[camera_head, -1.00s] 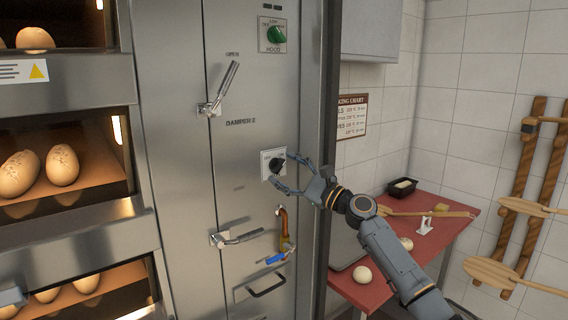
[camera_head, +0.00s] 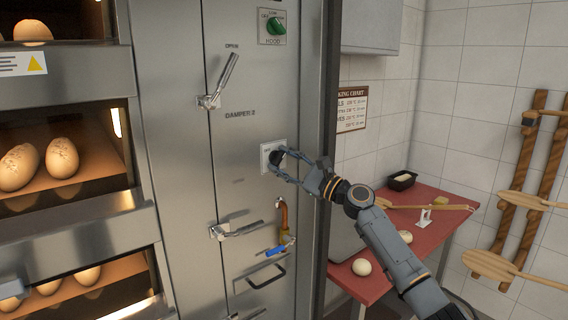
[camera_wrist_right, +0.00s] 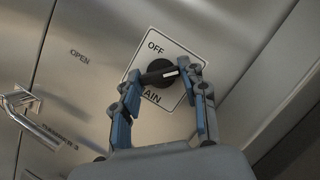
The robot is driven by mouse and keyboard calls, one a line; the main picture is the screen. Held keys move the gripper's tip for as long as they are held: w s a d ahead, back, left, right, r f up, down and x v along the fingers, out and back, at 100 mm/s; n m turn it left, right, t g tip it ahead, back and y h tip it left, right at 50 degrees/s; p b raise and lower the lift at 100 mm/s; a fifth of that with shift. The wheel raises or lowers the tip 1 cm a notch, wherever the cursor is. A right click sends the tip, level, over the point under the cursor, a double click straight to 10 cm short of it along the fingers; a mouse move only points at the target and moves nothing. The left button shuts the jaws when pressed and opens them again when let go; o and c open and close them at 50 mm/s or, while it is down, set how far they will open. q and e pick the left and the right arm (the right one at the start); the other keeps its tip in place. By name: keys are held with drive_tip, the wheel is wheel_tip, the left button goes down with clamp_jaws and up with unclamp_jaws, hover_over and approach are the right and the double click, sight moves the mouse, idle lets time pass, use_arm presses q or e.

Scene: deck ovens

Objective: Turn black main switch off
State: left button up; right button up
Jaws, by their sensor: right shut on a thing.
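The black main switch (camera_head: 276,157) is a round knob on a white square plate, on the steel panel right of the ovens. In the right wrist view the black knob (camera_wrist_right: 158,73) has a raised grip bar with a white mark at its right end. The plate (camera_wrist_right: 181,50) reads OFF at its upper left and AIN below the knob. My right gripper (camera_wrist_right: 163,78) is shut on the knob's grip bar, one finger at each end. In the head view the right gripper (camera_head: 281,161) reaches the plate from the right.
A green hood knob (camera_head: 275,26) is above the switch. Damper levers (camera_head: 226,77) and a valve with a blue handle (camera_head: 275,252) are on the same panel. Lit ovens with bread (camera_head: 62,158) stand left. A red table (camera_head: 440,229) stands right.

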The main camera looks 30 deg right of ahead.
drive_tip(key=n, duration=0.2)
drive_tip(key=n+g+b, duration=0.1)
drive_tip(key=n, duration=0.1)
drive_tip(key=shift+g+y+b, duration=0.3)
drive_tip(key=shift+y, duration=0.1)
drive_tip(key=shift+r+n+g, duration=0.1)
drive_tip(key=shift+n+g, duration=0.3)
drive_tip(key=shift+n, duration=0.6)
drive_tip(key=shift+r+n+g, duration=0.1)
drive_tip(key=shift+n+g, duration=0.3)
drive_tip(key=shift+n, duration=0.6)
drive_tip(key=shift+r+n+g+h, duration=0.1)
drive_tip(key=shift+n+g+h, duration=0.25)
drive_tip(key=shift+n, duration=0.85)
drive_tip(key=shift+r+n+g+h+p, duration=0.1)
drive_tip(key=shift+n+g+h+p, duration=0.15)
drive_tip(key=shift+n+g+p, duration=0.65)
drive_tip(key=n+h+p, duration=0.1)
drive_tip(key=n, duration=0.2)
drive_tip(key=shift+n+h, duration=0.3)
drive_tip(key=shift+n, duration=0.1)
drive_tip(key=shift+p, duration=0.3)
drive_tip(key=shift+n, duration=0.3)
